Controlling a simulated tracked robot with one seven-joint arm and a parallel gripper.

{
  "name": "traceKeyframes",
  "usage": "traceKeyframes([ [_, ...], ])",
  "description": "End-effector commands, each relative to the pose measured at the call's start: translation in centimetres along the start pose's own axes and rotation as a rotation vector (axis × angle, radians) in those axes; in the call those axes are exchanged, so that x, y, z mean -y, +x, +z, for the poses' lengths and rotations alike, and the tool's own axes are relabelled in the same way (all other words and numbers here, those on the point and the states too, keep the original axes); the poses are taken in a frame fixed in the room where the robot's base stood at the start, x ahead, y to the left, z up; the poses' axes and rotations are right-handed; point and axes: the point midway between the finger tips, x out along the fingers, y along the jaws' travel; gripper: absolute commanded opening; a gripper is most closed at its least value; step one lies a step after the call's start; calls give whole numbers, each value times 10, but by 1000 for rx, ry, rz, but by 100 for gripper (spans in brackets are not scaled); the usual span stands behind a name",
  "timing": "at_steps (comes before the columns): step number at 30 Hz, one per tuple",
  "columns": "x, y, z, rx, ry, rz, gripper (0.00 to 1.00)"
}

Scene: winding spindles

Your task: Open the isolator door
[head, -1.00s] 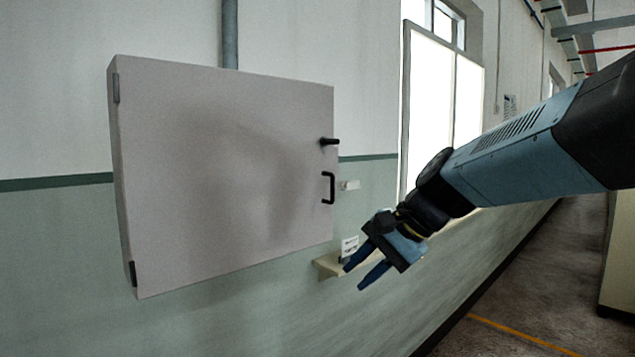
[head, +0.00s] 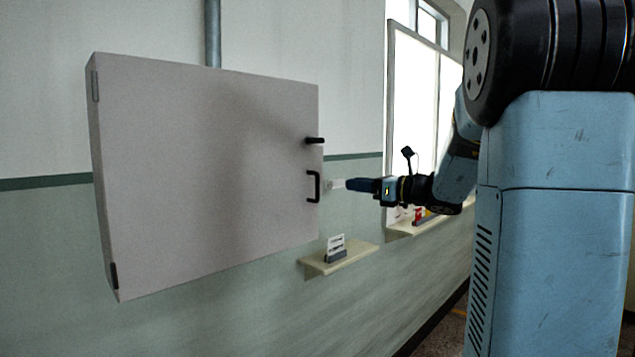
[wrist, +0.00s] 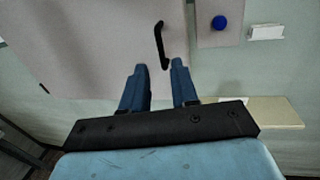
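The isolator door (head: 210,170) is the pale grey front of a wall cabinet and looks shut. Its hinges show at the left edge. A black bar handle (head: 313,187) stands upright near its right edge, with a short black lever (head: 315,141) above it. My gripper (head: 350,185) is just right of the handle, at about its height, apparently apart from it. In the wrist view my gripper (wrist: 159,66) is open, with nothing between its two blue fingers. The handle (wrist: 159,45) lies just beyond the fingertips, and the door (wrist: 90,50) fills the left.
A small shelf (head: 316,266) with a card holder (head: 336,250) sticks out below right of the cabinet. A blue round knob (wrist: 220,22) and a white label (wrist: 267,32) show right of the handle in the wrist view. A window (head: 412,100) is farther right.

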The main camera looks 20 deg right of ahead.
Motion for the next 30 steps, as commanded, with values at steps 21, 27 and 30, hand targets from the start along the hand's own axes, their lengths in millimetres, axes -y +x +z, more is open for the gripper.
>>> traceKeyframes([
  [21,-2,115,-1,-3,-4,3,29],
  [27,-2,128,0,-1,-4,3,29],
  [30,-2,130,0,-2,-3,3,29],
])
